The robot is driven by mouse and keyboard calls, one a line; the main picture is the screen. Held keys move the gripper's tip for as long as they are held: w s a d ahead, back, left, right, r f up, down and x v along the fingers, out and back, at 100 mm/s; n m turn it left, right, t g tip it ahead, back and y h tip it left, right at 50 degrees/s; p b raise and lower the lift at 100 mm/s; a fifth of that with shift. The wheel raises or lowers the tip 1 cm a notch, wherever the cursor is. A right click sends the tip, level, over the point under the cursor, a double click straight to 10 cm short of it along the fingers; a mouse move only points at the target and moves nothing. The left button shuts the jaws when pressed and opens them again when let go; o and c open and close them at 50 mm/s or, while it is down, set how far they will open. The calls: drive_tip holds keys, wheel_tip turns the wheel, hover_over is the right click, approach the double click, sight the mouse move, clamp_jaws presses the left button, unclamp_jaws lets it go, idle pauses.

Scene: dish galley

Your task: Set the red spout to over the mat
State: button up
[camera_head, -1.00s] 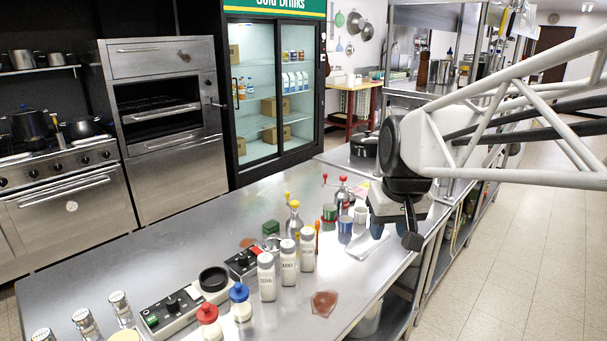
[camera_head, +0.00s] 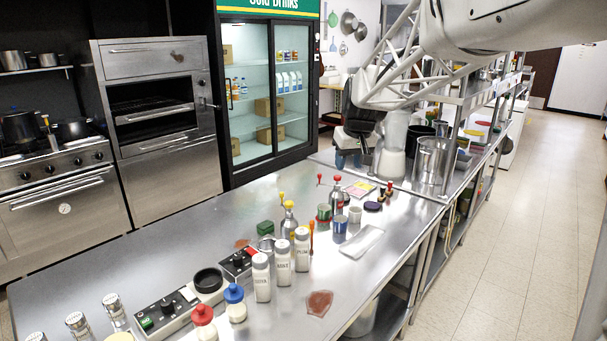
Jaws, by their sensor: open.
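The red spout (camera_head: 337,181) tops a metal dispenser at the back of the steel counter; a thin red-tipped piece stands just left of it. Which flat piece is the mat I cannot tell: a pink-and-yellow sheet (camera_head: 360,189) lies right of the dispenser, a reddish-brown patch (camera_head: 318,303) near the front edge, and a smaller brown patch (camera_head: 243,243) farther left. My gripper (camera_head: 349,160) is in the air at the back of the counter, beyond the red spout in the picture, pointing down with bluish fingertips. It is open and holds nothing visible.
A yellow-topped dispenser (camera_head: 289,220) stands nearer, beside a green box (camera_head: 265,228) and several labelled white shakers. Steel pots (camera_head: 431,160) stand behind. The counter's left middle is clear.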

drive_tip(key=w+f, duration=0.4)
drive_tip(key=w, duration=0.7)
drive_tip(key=w+a+f+n, duration=0.1)
drive_tip(key=w+f, duration=0.3)
drive_tip(key=w, duration=0.7)
drive_tip(key=w+a+f+n+y, duration=0.1)
drive_tip(key=w+f, duration=0.3)
drive_tip(key=w, duration=0.7)
drive_tip(key=shift+f+t, duration=0.15)
drive_tip(key=shift+t, duration=0.25)
drive_tip(key=shift+a+f, duration=0.1)
drive_tip(key=shift+f, duration=0.05)
drive_tip(key=shift+x, duration=3.75)
clamp_jaws()
